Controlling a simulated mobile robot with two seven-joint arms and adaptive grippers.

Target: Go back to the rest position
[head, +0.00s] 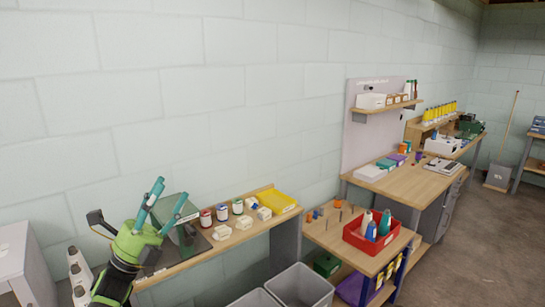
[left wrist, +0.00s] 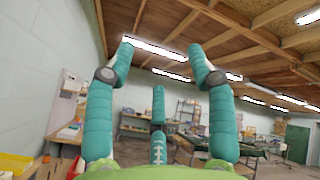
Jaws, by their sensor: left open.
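My left gripper (head: 170,194), green with teal fingers, is raised at the lower left of the head view. Its fingers point up and are spread apart, with nothing between them. It stands in front of the left end of a wooden bench (head: 200,260), near a dark greenish box (head: 176,212) that it partly covers. In the left wrist view the open fingers (left wrist: 160,55) frame the ceiling and the far side of the room, and they are empty. My right gripper is not in view.
Several small jars (head: 221,211), pale blocks (head: 244,222) and a yellow tray (head: 278,201) are on the bench. Grey bins (head: 300,286) stand in front. A red crate (head: 371,236) with bottles sits on a lower table to the right. Open floor (head: 480,250) lies further right.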

